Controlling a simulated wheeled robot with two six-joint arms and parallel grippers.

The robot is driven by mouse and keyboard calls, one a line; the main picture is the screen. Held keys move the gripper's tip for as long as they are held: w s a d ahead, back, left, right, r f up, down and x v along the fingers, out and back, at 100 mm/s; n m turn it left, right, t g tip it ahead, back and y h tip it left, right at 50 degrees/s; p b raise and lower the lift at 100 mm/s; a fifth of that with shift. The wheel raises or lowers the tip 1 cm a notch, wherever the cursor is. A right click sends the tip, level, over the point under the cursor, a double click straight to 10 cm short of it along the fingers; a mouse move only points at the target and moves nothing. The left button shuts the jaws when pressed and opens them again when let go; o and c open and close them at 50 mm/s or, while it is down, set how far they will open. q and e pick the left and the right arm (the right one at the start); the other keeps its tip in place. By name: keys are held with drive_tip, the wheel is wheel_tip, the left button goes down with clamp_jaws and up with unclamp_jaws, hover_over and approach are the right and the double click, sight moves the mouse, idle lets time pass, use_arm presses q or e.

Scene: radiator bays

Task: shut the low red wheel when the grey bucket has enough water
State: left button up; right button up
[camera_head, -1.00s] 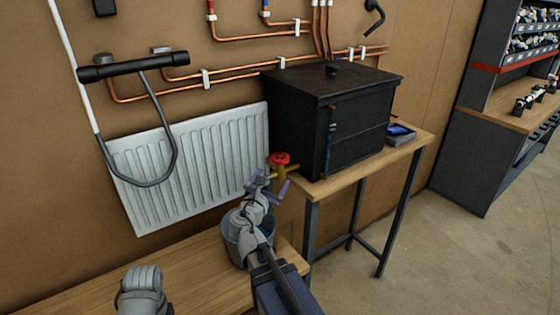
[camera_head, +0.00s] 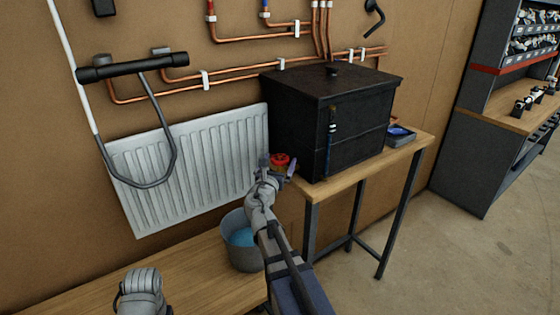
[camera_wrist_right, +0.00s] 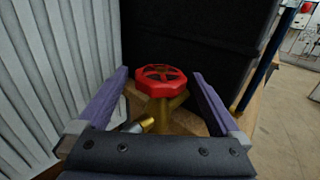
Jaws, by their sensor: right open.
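The low red wheel (camera_head: 280,158) sits on a brass valve at the left front corner of the black cabinet. The right wrist view shows the wheel (camera_wrist_right: 162,73) between the two purple fingers, with the brass valve body (camera_wrist_right: 161,112) below it. My right gripper (camera_head: 277,166) is open around the wheel, with a gap on both sides. The grey bucket (camera_head: 238,261) stands on the wooden bench below and left of the valve. Blue water (camera_head: 243,237) shows inside; my right arm hides part of the bucket. Only a grey part of my left arm shows at bottom left.
The black cabinet (camera_head: 358,128) stands on a wooden table (camera_head: 375,167) just right of the valve. A white ribbed radiator (camera_head: 192,165) hangs on the wall to the left. A small dark tray (camera_head: 399,136) lies right of the cabinet. The floor at right is open.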

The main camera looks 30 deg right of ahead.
drive_tip(key=shift+w+d, duration=0.5)
